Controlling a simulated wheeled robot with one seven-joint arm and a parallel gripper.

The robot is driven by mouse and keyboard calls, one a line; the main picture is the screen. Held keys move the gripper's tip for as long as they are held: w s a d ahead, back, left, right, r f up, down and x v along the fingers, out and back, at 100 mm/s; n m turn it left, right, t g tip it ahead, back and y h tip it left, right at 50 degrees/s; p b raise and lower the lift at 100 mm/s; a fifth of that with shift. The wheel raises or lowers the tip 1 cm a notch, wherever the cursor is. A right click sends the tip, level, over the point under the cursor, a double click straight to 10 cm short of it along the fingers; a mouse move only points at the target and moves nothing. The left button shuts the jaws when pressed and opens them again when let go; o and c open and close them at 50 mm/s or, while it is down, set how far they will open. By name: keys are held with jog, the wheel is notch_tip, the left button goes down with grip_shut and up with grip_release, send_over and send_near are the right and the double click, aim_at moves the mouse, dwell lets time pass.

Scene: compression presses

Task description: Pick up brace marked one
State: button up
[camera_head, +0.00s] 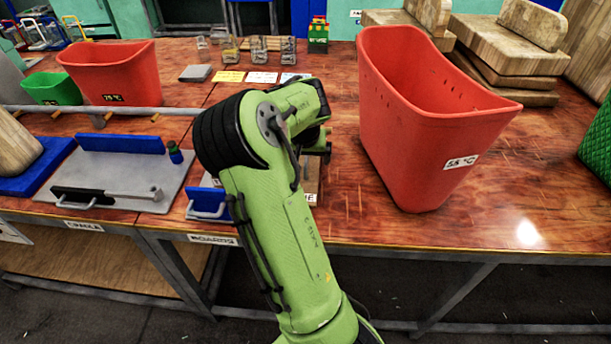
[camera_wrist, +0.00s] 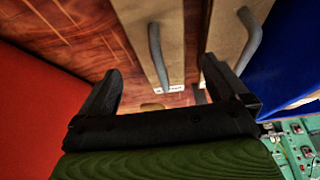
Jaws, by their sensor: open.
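My gripper (camera_wrist: 160,66) is open, with its two dark fingers spread apart in the wrist view. A pale wooden brace with a grey bar handle (camera_wrist: 155,52) lies ahead, its handle in line with the gap between the fingers. I cannot tell whether they touch. A second wooden piece with a grey handle (camera_wrist: 247,38) is to its right, partly behind the right finger. A small white label (camera_wrist: 170,89) sits near the first brace's end, too small to read. In the head view my arm hides the gripper and most of this spot; a label ending in "NE" (camera_head: 309,199) shows beside it.
A tall red bin marked 55 °C (camera_head: 410,150) stands close right of my arm. A blue part with a grey handle (camera_head: 209,211) is left of it. A grey press plate (camera_head: 130,172) lies further left. The front right table top (camera_head: 520,190) is clear.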

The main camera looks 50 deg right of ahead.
jog(key=b+x, duration=0.2)
jog(key=x, duration=0.4)
jog(key=shift+f, duration=0.1)
jog(key=shift+c, duration=0.8)
jog(key=c, duration=1.5)
